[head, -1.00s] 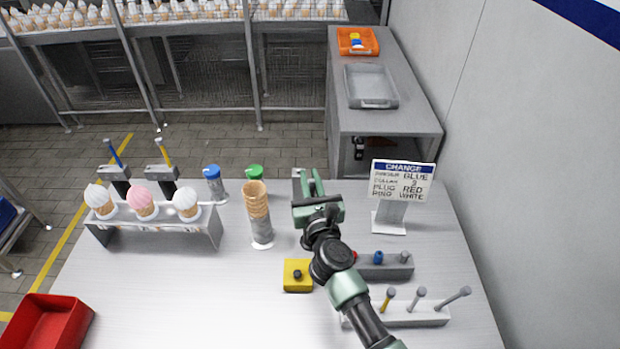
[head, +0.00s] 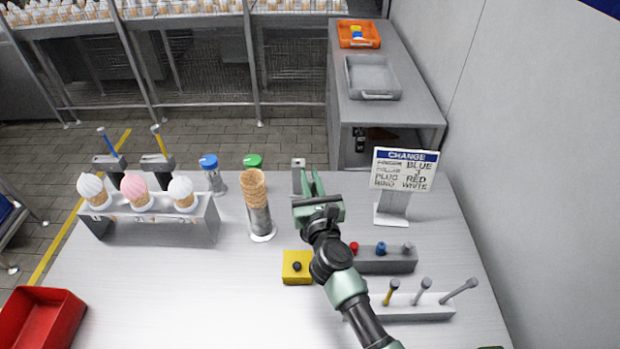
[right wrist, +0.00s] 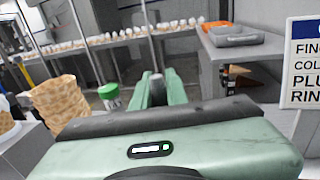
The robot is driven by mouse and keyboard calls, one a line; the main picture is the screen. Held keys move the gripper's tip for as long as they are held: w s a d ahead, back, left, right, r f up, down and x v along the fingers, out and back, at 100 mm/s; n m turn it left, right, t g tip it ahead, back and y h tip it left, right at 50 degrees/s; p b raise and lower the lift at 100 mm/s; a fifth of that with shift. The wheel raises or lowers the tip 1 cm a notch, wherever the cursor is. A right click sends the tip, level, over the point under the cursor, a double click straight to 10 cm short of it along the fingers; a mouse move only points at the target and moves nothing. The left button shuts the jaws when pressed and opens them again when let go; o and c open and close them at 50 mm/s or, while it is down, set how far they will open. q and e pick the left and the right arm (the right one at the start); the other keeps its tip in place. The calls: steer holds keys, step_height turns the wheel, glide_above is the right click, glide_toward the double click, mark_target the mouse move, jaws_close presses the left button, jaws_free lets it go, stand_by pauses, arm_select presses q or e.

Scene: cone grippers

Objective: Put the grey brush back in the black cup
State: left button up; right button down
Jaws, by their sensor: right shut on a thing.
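My right gripper (head: 312,188) is over the back middle of the table, its green fingers close together. In the right wrist view its fingers (right wrist: 160,92) are shut on a narrow grey thing (right wrist: 158,88), mostly hidden; I cannot tell whether this is the grey brush. A grey upright piece (head: 298,174) shows just left of the fingers in the head view. Dark holders with a blue handle (head: 107,143) and a yellow handle (head: 161,141) stand behind the cone rack. I cannot pick out a black cup for certain. My left gripper is not in view.
A cone stack (head: 255,190), green-lidded shaker (head: 253,161) and blue-lidded shaker (head: 208,162) stand left of the gripper. A sign (head: 404,170), peg block (head: 385,265) and stick rack (head: 410,308) stand right. A yellow block (head: 297,267) lies in front.

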steer(key=c, duration=1.3)
jaws_free()
steer(key=shift+s, duration=0.1)
steer(key=s, duration=0.2)
steer(key=s+d, duration=0.1)
steer(key=s, duration=0.4)
steer(key=shift+s+d, duration=0.2)
steer(key=shift+s, duration=0.1)
